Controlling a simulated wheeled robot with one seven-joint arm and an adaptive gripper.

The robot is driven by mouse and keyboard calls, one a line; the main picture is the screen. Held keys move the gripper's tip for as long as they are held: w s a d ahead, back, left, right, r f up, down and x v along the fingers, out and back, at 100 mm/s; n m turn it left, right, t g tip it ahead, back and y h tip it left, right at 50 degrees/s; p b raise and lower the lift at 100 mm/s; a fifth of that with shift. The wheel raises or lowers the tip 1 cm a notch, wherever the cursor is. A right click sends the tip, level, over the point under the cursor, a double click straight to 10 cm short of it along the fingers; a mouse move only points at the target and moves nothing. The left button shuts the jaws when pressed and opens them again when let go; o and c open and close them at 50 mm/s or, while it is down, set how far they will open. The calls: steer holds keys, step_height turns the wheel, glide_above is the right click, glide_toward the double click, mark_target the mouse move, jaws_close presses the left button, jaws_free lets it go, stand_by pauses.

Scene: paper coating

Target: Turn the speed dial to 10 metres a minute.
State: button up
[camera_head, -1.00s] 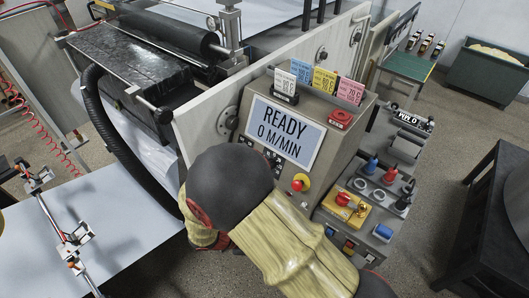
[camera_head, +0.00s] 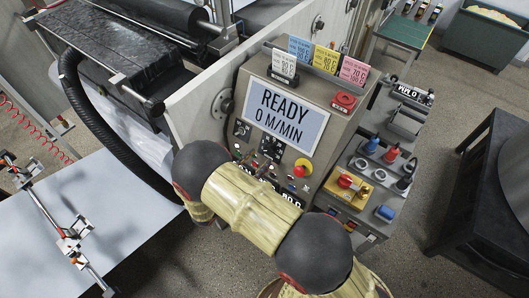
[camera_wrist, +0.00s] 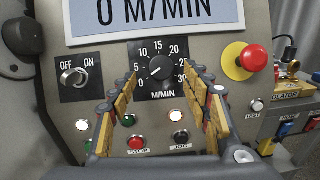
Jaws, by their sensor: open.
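The speed dial (camera_wrist: 160,67) is a black knob on a black plate marked up to 30 M/MIN, with 10 at its upper left. I cannot clearly tell where its pointer stands. My gripper (camera_wrist: 162,78) is open in the wrist view, its two yellow-padded fingers either side of the dial in the picture. Nothing is between the fingers but the view of the panel; contact with the knob cannot be told. The display (camera_head: 287,122) reads READY, 0 M/MIN. In the head view my arm hides part of the lower panel.
An OFF/ON switch (camera_wrist: 73,77) is left of the dial and a red emergency button (camera_wrist: 253,58) on yellow is right. STOP (camera_wrist: 137,142) and JOG (camera_wrist: 181,136) buttons sit below, close to the fingers. A tool shelf (camera_head: 362,217) stands right of the panel.

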mark_target(267, 151)
steer(key=shift+x, duration=2.1)
steer(key=c, duration=1.1)
